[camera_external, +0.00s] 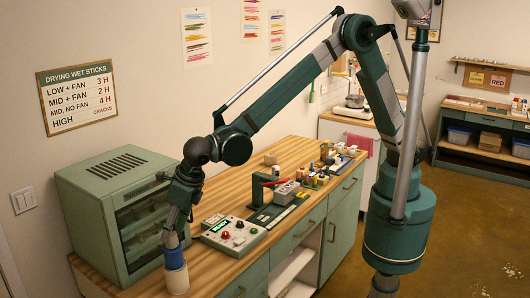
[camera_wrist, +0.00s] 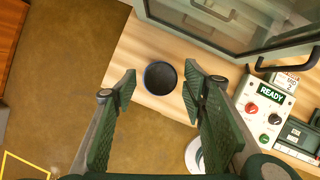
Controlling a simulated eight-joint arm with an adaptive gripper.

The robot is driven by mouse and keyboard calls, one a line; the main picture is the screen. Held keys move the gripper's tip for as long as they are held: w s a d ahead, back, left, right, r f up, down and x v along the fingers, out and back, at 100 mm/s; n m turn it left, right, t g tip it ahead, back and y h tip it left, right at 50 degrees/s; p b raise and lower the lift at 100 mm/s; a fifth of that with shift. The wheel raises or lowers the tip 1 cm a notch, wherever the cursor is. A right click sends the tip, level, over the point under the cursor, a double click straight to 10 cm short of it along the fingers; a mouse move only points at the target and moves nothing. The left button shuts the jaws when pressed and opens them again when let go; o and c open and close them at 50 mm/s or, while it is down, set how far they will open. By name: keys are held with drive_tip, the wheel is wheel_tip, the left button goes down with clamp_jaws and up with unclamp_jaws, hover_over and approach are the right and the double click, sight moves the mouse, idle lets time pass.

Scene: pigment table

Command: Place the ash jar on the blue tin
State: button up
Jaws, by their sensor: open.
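A cylinder with a blue upper part (camera_external: 176,258) and a cream lower part (camera_external: 177,281) stands upright near the front corner of the workbench. I cannot tell whether this is one banded container or two stacked ones. In the wrist view, its dark round top with a bluish rim (camera_wrist: 160,77) shows between my fingertips. My gripper (camera_external: 173,235) points down over it, and its fingers (camera_wrist: 159,74) are open, with a gap on each side of the rim. Which part is the ash jar and which the blue tin is unclear; no separate one is clearly visible.
A green drying cabinet (camera_external: 110,225) stands close behind the cylinder. A control box (camera_external: 234,235) reading READY lies to the right, with small jars and blocks (camera_external: 325,165) beyond. The bench edge is close to the cylinder. A whitish round thing (camera_wrist: 194,156) shows near the fingers.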

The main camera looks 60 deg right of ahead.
drive_tip(key=v, duration=0.9)
drive_tip(key=shift+s+r, duration=0.15)
drive_tip(key=shift+r, duration=0.2)
